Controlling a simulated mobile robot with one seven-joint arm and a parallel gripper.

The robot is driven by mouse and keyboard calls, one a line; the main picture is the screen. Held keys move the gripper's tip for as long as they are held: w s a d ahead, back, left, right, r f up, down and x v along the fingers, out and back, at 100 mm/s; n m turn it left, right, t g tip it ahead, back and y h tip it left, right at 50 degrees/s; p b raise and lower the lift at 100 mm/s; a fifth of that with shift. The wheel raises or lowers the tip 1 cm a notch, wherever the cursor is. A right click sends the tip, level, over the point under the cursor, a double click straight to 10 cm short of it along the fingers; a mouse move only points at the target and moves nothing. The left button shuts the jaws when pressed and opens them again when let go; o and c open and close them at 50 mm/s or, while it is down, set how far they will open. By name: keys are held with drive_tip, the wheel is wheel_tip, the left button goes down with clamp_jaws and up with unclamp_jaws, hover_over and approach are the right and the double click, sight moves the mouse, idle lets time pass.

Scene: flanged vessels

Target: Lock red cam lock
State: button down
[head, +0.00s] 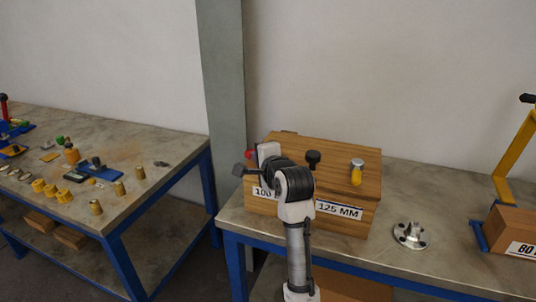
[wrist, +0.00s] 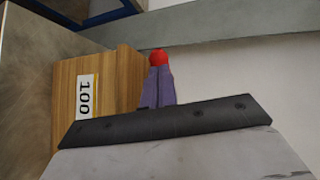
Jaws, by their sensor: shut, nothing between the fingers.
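The red cam lock shows as a rounded red part (wrist: 158,57) in the wrist view, just beyond my fingertips. A small red patch (head: 249,154) also shows in the head view at the left edge of the wooden box, mostly hidden by my arm. My gripper (wrist: 158,70) has its two purple fingers together, pointing at the red part. Whether the tips touch it I cannot tell. In the head view my arm's end covers the box's left part and hides the fingers. The lock's handle position cannot be made out.
The wooden box (head: 340,160) carries 100 and 125 MM labels, a black knob (head: 313,158) and a yellow-and-metal piece (head: 357,172). The left table (head: 140,150) holds several small fittings.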

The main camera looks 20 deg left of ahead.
sight(246, 151)
drive_tip(key=shift+w+a+r+p, duration=0.1)
drive_tip(key=shift+a+r+p, duration=0.1)
drive_tip(key=shift+a+p, duration=0.85)
drive_tip(key=shift+p, duration=0.2)
drive_tip(key=shift+w+a+m+t+h+p, duration=0.15)
drive_tip(key=shift+a+m+t+h+p, duration=0.2)
drive_tip(key=shift+m+t+h, duration=0.2)
drive_tip(key=m+t+h, duration=0.1)
drive_tip(key=w+a+m+t+h+p, duration=0.1)
drive_tip(key=m+h, duration=0.1)
drive_tip(key=shift+w+a+f, duration=0.15)
drive_tip(key=shift+f, duration=0.05)
drive_tip(key=shift+w+a+h, duration=0.15)
drive_tip(key=shift+w+h, duration=0.2)
drive_tip(key=shift+w, duration=0.15)
